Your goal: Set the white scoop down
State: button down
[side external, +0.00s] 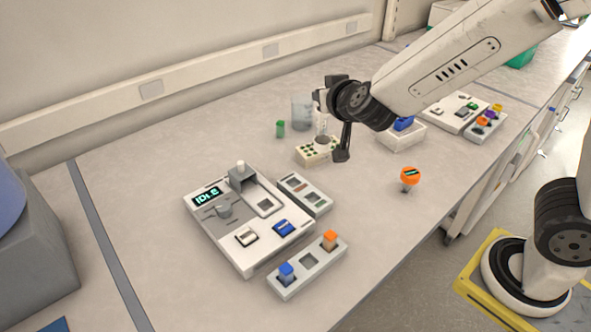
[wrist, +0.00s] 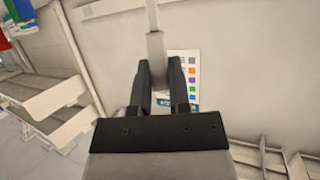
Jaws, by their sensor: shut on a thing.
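My gripper (side external: 341,150) hangs over the bench near the middle of the side view, its dark fingers pointing down. In the wrist view, my gripper (wrist: 161,68) is shut on the white scoop (wrist: 154,45), whose pale shaft sticks out beyond the fingertips. The scoop also shows in the side view as a pale, thin shape (side external: 322,122) just left of the fingers. It appears held above the bench, above or in front of the beige rack; the exact gap is unclear. The scoop's far end is cut off in the wrist view.
A beige rack (side external: 312,158), clear beaker (side external: 300,112) and green vial (side external: 280,129) stand near the gripper. A device with a lit display (side external: 207,196) is front left. An orange-topped item (side external: 410,174) stands right. Bare bench (side external: 370,215) lies between.

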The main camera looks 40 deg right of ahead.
jog(key=s+a+n+y, duration=0.3)
jog(key=a, duration=0.6)
jog(key=s+a+n+y, duration=0.3)
jog(key=a, duration=0.7)
jog(key=s+a+n+y, duration=0.3)
jog(key=a+y, duration=0.1)
jog(key=a, duration=0.5)
jog(key=shift+a, duration=0.3)
jog(key=shift+f, duration=0.1)
jog(key=w+a+f, duration=0.7)
jog(key=w+f, duration=0.2)
jog(key=w, duration=0.2)
jog(key=shift+a, duration=0.3)
jog(key=shift+f, duration=0.15)
